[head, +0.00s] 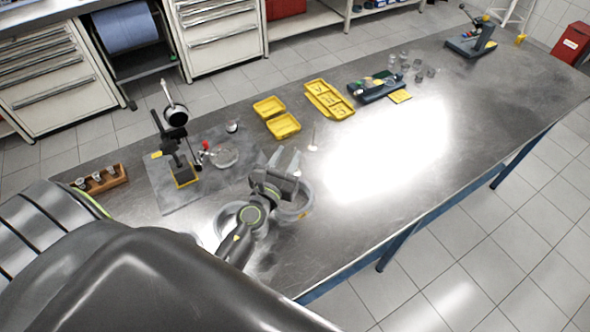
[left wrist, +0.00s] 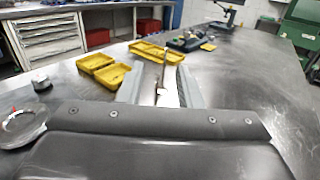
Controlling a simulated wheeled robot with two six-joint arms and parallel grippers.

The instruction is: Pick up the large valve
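A slim upright pin-like thing, likely the large valve (head: 314,136), stands on the metal bench just beyond the tips of my left gripper (head: 284,158) in the head view. In the left wrist view its thin stem (left wrist: 165,66) rises between the two fingers of my left gripper (left wrist: 159,88). The fingers are open and apart, and nothing is gripped. The valve's lower part is hard to make out against the bright bench. My right gripper is not in view.
Yellow trays (head: 283,126) and a yellow compartment tray (head: 329,99) lie behind the valve. A wooden rack (head: 100,180) sits far left.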

